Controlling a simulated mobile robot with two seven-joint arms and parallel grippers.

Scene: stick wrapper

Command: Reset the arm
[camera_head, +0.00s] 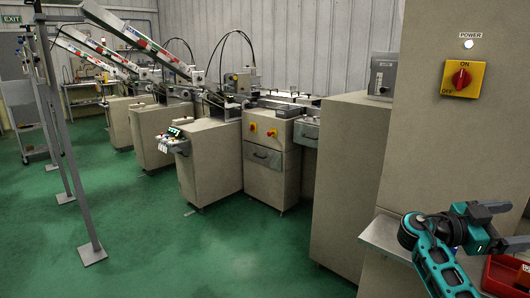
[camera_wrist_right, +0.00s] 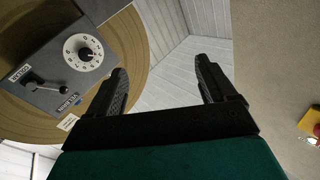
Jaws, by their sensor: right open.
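My right arm comes in at the lower right of the head view, with teal links and a black gripper (camera_head: 510,224). The gripper points to the right, above a grey ledge (camera_head: 385,236) in front of a beige cabinet. In the right wrist view the two black fingers (camera_wrist_right: 160,70) stand wide apart with nothing between them. My left arm and gripper are in neither view.
A rotary power switch (camera_head: 463,79) is on the cabinet. A red bin (camera_head: 508,275) lies close below the right gripper. A grey control box (camera_wrist_right: 75,65) with dial and lever shows in the wrist view. Stick-wrapping machines (camera_head: 215,150) line the wall; green floor (camera_head: 150,250) is open.

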